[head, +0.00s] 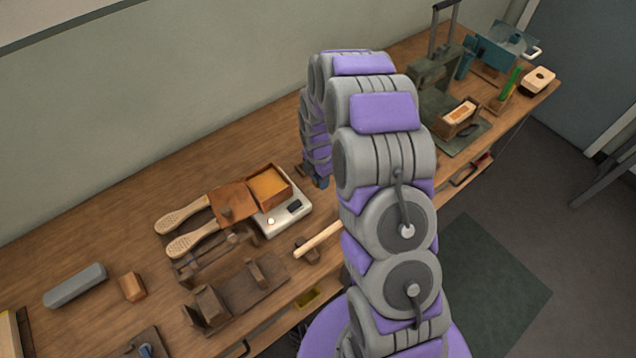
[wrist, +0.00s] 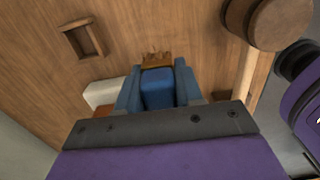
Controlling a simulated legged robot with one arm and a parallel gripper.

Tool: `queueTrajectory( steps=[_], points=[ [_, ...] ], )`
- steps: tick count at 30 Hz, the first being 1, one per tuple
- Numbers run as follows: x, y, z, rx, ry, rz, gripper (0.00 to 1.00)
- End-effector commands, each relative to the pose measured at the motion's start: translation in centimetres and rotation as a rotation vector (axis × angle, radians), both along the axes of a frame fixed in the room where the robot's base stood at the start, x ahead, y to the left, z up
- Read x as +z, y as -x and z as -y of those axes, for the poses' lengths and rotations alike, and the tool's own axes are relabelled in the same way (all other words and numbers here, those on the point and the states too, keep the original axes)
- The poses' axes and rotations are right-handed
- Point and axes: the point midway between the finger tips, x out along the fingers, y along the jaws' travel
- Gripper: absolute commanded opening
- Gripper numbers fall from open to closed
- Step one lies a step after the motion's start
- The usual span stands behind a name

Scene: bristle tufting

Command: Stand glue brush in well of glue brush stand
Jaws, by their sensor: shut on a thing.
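My gripper (wrist: 158,75) points down over the bench, its two blue fingers shut on the glue brush (wrist: 157,92), which shows as a blue block with a ragged brown bristle end (wrist: 156,60). In the head view my gripper (head: 320,180) is a small dark blue shape beside the scale, mostly behind my arm; the brush cannot be made out there. A square wooden piece with a hollow, probably the glue brush stand (wrist: 85,40), lies ahead and left in the wrist view, apart from the brush. I cannot tell the height of the brush above the bench.
A white scale (head: 299,213) with an orange-filled tray (head: 268,187) stands left of my gripper. A pale wooden handle (head: 318,239) lies in front. A wooden cylinder (wrist: 268,22) is at the wrist view's right. Wooden brush bodies (head: 185,214) and a jig (head: 235,292) lie further left.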

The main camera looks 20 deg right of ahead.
Motion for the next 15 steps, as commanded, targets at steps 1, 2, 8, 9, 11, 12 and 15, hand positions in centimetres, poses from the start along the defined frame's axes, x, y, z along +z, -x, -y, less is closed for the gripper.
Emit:
queueTrajectory(
  steps=[1, 2, 8, 9, 11, 12, 15],
  points=[
    [0.0, -1.0, 0.1, -0.001, 0.004, -0.001, 0.01],
    [0.0, -1.5, 0.1, -0.002, 0.005, -0.003, 0.01],
    [0.7, -5.2, 0.1, -0.007, 0.006, 0.001, 0.01],
    [0.8, -5.8, 0.1, -0.006, 0.006, -0.001, 0.01],
    [1.0, -6.8, 0.0, -0.006, 0.005, -0.003, 0.01],
    [1.1, -7.5, -0.1, -0.006, 0.002, -0.002, 0.01],
    [1.6, -9.0, -0.4, -0.002, -0.003, -0.001, 0.01]
  ],
)
